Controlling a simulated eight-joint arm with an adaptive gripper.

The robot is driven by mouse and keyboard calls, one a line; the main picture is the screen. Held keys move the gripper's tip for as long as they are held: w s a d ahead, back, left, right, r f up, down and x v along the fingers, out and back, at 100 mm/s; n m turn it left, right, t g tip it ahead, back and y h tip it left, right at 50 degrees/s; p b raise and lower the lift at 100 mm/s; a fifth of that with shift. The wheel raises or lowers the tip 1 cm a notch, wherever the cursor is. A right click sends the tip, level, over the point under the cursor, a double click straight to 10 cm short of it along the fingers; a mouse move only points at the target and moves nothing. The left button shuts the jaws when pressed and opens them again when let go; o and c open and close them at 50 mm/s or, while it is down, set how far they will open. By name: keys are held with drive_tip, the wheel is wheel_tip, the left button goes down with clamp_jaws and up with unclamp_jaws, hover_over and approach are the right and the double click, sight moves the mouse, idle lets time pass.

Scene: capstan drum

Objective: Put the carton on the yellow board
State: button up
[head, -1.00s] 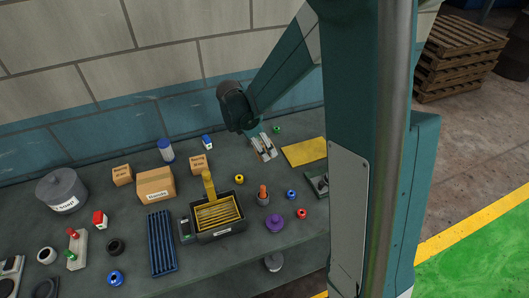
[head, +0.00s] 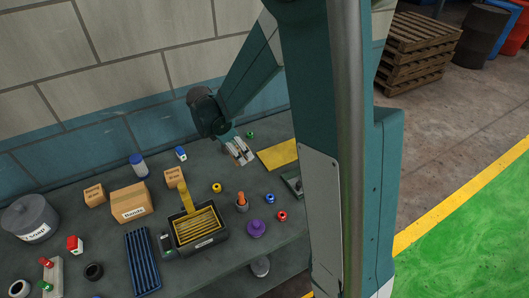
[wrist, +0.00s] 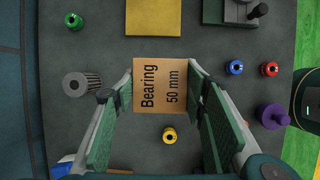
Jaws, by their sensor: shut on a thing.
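My gripper (wrist: 160,88) is shut on a tan carton (wrist: 160,100) labelled "Bearing 50 mm", seen between the green-padded fingers in the wrist view. In the head view my gripper (head: 240,153) is above the bench towards the wall, and I cannot make out the carton there. The yellow board (head: 280,155) lies flat on the bench just right of my gripper. It also shows at the top of the wrist view (wrist: 153,16), apart from the carton and with its visible part bare.
Other cartons (head: 131,203) stand to the left, behind a black tray (head: 207,241) with a yellow grid. A yellow ring (wrist: 169,135), a green ring (wrist: 75,21) and a grey gear (wrist: 75,84) are nearby.

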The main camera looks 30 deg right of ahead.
drive_tip(key=r+p, duration=0.1)
drive_tip(key=p, duration=0.1)
hover_over(286, 151)
drive_tip(key=a, duration=0.2)
drive_tip(key=shift+s+d+r, duration=0.1)
drive_tip(key=shift+s+d, duration=0.05)
drive_tip(key=shift+f+b, duration=0.35)
drive_tip(key=shift+f, duration=2.8)
drive_tip(key=shift+f, duration=1.9)
drive_tip(key=shift+f+b, duration=0.15)
drive_tip(key=shift+b, duration=0.15)
drive_tip(key=o, duration=1)
drive_tip(key=shift+o, duration=0.2)
drive_tip(key=shift+r, duration=0.2)
